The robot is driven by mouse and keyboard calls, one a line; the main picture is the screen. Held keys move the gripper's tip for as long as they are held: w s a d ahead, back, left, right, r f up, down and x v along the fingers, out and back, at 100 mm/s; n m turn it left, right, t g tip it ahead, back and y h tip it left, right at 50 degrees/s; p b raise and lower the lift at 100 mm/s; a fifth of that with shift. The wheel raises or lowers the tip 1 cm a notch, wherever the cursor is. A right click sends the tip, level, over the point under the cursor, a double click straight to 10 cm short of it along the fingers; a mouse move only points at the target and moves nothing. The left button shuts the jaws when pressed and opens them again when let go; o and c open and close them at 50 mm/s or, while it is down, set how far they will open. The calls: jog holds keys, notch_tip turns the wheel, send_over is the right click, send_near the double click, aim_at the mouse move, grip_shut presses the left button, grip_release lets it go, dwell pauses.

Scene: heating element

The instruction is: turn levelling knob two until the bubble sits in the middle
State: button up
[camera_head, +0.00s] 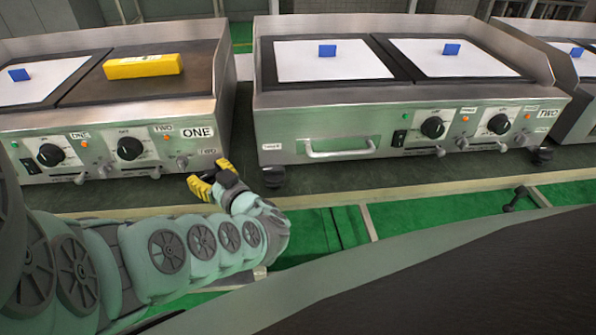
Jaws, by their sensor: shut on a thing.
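My gripper (210,176), with yellow fingertips, is low at the front right corner of the griddle marked ONE (222,95). Its fingers are shut around levelling knob two, just below a small label (209,151) on the panel's right end. The fingers hide most or all of the knob. A yellow spirit level (143,66) lies on the right dark plate of that griddle. Its bubble is too small to make out.
A second griddle (330,95), marked TWO, stands to the right with a handle (343,152) and black feet (273,177). Blue blocks (327,50) sit on white sheets. A gap separates the two griddles. Control dials (130,148) are near my gripper.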

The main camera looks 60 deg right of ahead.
jog(key=shift+f+n+y+b, duration=0.15)
jog(key=shift+n+y+b, duration=0.25)
jog(key=shift+y+b, duration=0.35)
jog(key=o, duration=1.2)
jog(key=shift+r+p, duration=0.2)
jog(key=shift+p, duration=0.15)
